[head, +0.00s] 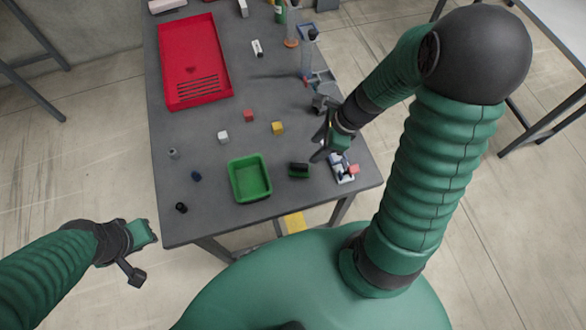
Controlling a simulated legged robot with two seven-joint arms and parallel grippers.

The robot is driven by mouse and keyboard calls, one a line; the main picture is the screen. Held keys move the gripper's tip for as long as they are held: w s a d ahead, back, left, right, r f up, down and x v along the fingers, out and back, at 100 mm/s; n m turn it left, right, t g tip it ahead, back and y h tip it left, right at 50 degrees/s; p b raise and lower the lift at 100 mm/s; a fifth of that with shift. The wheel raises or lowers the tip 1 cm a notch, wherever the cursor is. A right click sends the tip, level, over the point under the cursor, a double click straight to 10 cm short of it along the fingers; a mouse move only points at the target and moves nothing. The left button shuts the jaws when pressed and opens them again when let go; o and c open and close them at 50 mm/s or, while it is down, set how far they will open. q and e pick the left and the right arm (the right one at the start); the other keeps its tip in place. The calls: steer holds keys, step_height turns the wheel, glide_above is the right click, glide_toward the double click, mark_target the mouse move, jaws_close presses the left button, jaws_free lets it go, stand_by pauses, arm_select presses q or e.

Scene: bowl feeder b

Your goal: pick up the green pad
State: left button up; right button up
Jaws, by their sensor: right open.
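A small block with a dark top and green lower sides (298,170), which looks like the green pad, lies on the grey table near its front edge. It sits just right of a green bin. My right gripper (322,142) is open, above the table and a little up and right of the pad, apart from it. Nothing shows between its fingers. My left gripper (138,255) is off the table's left front corner, far from the pad; its jaw opening is unclear.
The green bin (233,182) stands left of the pad. A white and blue item (338,165) and a pink block (354,170) lie to its right. Yellow (277,128), red (248,115) and white (223,137) cubes lie behind. A red tray (190,50) fills the back left.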

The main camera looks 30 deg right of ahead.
mark_target(300, 164)
steer(key=b+x, duration=0.1)
steer(key=x, duration=0.7)
steer(key=shift+d+b, duration=0.2)
steer(key=shift+b, duration=0.2)
steer(key=x, duration=0.2)
steer(key=b+x, duration=0.1)
steer(key=x, duration=0.2)
steer(key=shift+s, duration=0.25)
steer(key=shift+w+f, duration=0.15)
steer(key=shift+f, duration=0.1)
steer(key=shift+r, duration=0.1)
steer(key=c, duration=0.7)
jaws_close()
